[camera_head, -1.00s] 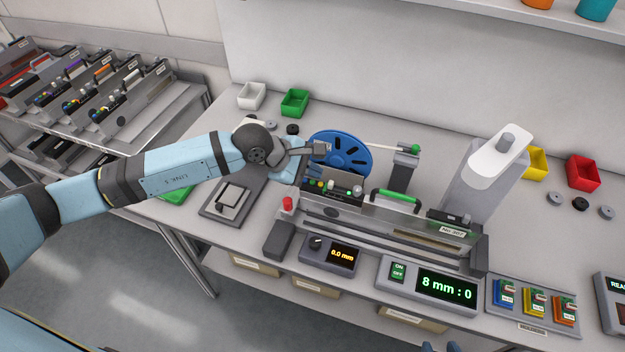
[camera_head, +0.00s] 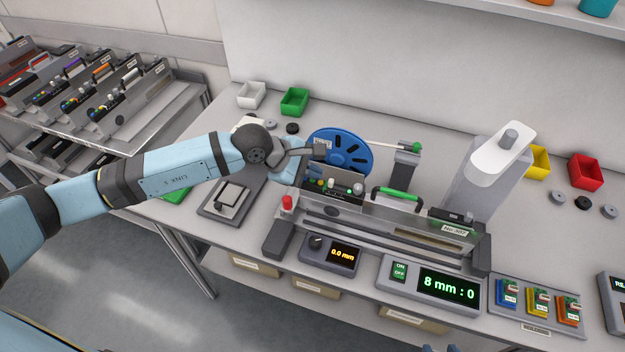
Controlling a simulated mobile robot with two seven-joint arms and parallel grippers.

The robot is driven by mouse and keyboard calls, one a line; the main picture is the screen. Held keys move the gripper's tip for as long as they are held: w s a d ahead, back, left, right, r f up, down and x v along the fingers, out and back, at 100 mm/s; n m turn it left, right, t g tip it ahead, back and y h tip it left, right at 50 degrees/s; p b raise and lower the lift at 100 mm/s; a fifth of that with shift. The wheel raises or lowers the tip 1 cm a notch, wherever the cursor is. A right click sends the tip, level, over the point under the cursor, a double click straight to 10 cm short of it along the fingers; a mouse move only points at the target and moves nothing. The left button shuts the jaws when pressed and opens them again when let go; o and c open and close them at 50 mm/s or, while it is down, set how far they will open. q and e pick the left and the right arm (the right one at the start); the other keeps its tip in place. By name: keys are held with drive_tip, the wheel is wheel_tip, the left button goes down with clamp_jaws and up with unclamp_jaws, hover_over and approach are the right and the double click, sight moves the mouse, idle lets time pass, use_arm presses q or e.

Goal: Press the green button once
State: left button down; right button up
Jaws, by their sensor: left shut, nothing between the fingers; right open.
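The feeder (camera_head: 400,212) lies on the bench with a row of small coloured buttons on its dark panel at the left end. A small green button (camera_head: 332,185) shows in that row, though the buttons are tiny. My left gripper (camera_head: 320,150) is shut and empty, above and behind the row, in front of the blue reel. It looks apart from the buttons. Two blue-grey tips of my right gripper (camera_head: 440,349) show apart at the bottom edge; the rest is out of view.
A blue reel (camera_head: 352,148) stands behind the panel. A red-topped post (camera_head: 287,203) stands at the feeder's left end. In front are a dial box (camera_head: 317,243) reading 0.0 mm and a box with a green ON/OFF switch (camera_head: 399,271). A grey column (camera_head: 483,185) rises right.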

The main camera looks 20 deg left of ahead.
sight(312, 181)
use_arm(q)
drive_tip(key=shift+f, duration=0.15)
idle(0.3)
drive_tip(key=shift+f+b, duration=0.1)
drive_tip(key=shift+b, duration=0.25)
drive_tip(key=shift+r, duration=0.7)
drive_tip(key=shift+r, duration=0.1)
drive_tip(key=shift+r+p, duration=0.45)
drive_tip(key=shift+r, duration=0.2)
drive_tip(key=shift+r+p, duration=0.55)
drive_tip(key=shift+r, duration=1.2)
